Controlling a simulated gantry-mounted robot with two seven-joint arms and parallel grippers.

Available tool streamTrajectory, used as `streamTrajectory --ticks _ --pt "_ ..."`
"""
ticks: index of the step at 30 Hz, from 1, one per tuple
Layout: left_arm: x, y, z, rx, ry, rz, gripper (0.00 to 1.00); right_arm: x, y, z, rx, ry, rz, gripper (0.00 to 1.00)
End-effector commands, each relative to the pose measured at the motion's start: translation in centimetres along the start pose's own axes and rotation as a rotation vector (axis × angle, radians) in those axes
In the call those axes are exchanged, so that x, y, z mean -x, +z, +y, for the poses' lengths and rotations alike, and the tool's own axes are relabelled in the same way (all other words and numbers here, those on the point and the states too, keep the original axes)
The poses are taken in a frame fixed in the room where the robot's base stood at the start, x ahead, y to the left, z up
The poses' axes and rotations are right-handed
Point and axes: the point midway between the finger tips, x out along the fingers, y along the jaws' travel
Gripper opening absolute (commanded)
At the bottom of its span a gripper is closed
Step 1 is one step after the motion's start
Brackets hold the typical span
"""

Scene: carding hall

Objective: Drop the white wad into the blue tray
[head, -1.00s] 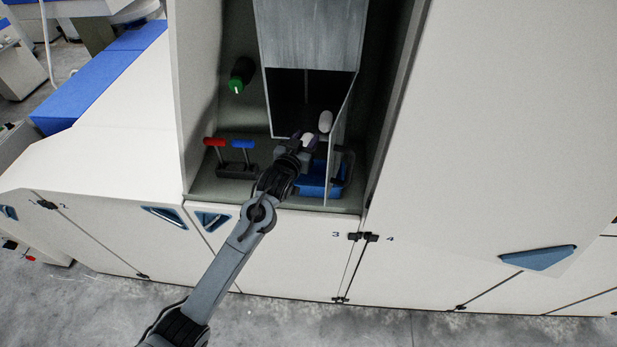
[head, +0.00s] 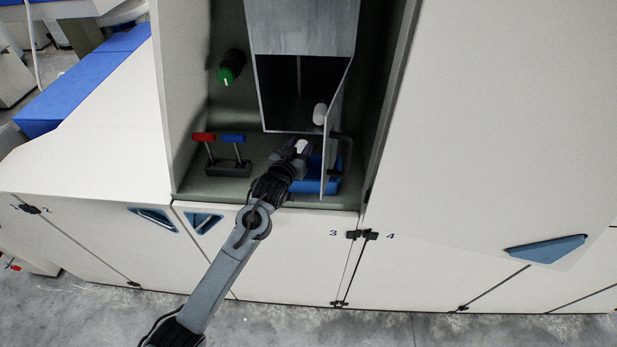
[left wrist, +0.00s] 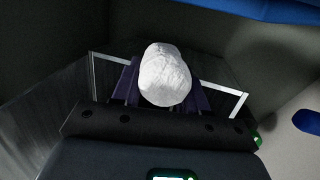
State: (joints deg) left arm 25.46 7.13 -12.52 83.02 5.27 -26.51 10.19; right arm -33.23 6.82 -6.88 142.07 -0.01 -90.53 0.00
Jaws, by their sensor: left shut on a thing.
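The white wad (head: 302,147) is held at the tip of my left gripper (head: 298,150) in the head view. The left wrist view shows the wad (left wrist: 165,76) as a crumpled white lump between the dark purple fingers of the left gripper (left wrist: 162,88). The fingers are shut on it. The blue tray (head: 303,187) sits on the niche floor, just below and beyond the gripper, partly hidden by the arm and a thin grey door panel. The wad is above the tray's back part, apart from it. My right gripper is in neither view.
A grey chute (head: 300,30) with an open door panel (head: 330,150) hangs over the tray. A white rounded piece (head: 319,113) is near the panel. Red (head: 203,137) and blue (head: 233,139) levers stand left; a green knob (head: 226,76) is on the wall.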

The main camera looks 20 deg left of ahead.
Motion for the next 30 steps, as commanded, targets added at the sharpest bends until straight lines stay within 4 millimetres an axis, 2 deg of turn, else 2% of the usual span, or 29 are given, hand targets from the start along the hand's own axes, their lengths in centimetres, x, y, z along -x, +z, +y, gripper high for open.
streamTrajectory --ticks 3,4,9,22,26,30 --pt "0.0 -0.1 0.0 0.0 0.0 0.0 0.15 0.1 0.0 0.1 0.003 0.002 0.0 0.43" --pt "0.0 -0.1 0.0 0.0 0.0 0.0 0.46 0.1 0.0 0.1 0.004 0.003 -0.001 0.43" --pt "0.0 0.0 0.0 0.0 0.0 0.0 0.72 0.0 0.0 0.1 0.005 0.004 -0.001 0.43" --pt "0.5 0.1 0.0 0.0 0.0 -0.001 0.73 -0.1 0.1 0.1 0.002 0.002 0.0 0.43" --pt "1.8 0.1 0.0 0.0 0.0 0.0 0.73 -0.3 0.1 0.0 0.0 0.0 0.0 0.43" --pt "3.8 0.2 0.0 0.001 0.001 0.0 0.73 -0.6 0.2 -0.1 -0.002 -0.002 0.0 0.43"
